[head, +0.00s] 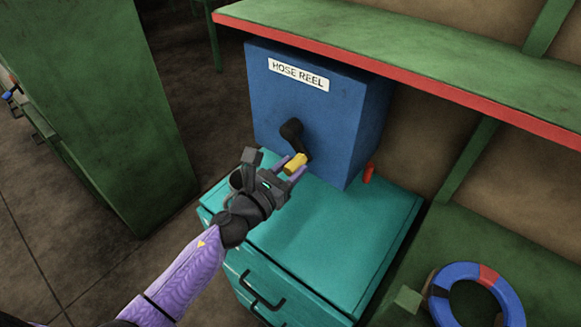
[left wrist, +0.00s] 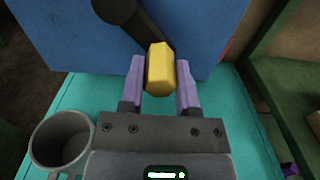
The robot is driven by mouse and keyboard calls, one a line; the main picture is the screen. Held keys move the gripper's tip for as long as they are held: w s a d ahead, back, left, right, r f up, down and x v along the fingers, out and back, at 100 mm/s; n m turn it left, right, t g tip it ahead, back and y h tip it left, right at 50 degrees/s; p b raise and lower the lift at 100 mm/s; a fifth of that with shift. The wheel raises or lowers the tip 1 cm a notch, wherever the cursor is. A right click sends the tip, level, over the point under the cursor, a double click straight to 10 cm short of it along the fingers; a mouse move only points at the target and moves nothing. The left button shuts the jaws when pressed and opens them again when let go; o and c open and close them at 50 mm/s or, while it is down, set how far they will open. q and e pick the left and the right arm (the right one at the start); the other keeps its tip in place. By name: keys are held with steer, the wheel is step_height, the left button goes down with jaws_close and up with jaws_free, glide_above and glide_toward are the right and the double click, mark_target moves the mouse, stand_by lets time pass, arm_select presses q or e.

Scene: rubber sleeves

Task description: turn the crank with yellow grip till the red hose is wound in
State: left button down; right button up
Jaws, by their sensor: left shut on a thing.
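The blue box labelled HOSE REEL (head: 330,110) stands on a teal cabinet (head: 330,250). A black crank arm (head: 292,130) on its front hangs downward and slightly right, with a yellow grip (head: 297,162) at its lower end. My left gripper (head: 294,166) is shut on the yellow grip. In the left wrist view its purple fingers (left wrist: 160,85) stand on both sides of the yellow grip (left wrist: 160,70). A short red hose end (head: 369,172) shows at the box's lower right side. My right gripper is not in view.
A green shelf with a red edge (head: 420,75) runs above the box. A green cabinet (head: 100,110) stands at left. A blue ring with a red band (head: 470,268) lies at lower right.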

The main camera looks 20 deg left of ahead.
arm_select(q)
steer(key=shift+a+f, duration=0.1)
steer(key=shift+f, duration=0.05)
stand_by(0.8)
steer(key=m+b, duration=0.1)
steer(key=a+f+m+b, duration=0.1)
steer(key=shift+w+m, duration=0.2)
steer(key=shift+m, duration=0.2)
steer(key=shift+w+a+r+m+b, duration=0.1)
steer(key=shift+w+a+m+b, duration=0.5)
steer(key=shift+m, duration=1.4)
steer(key=shift+w+a+m+b, duration=0.1)
steer(key=shift+a+m+b, duration=0.65)
steer(key=shift+a+m, duration=0.9)
steer(key=shift+w+a+r+m+b, duration=0.1)
steer(key=shift+w+a+m+b, duration=0.35)
steer(key=shift+m, duration=1.9)
steer(key=shift+s+a, duration=0.1)
steer(key=shift+s, duration=0.05)
steer(key=shift+c, duration=1.6)
jaws_free()
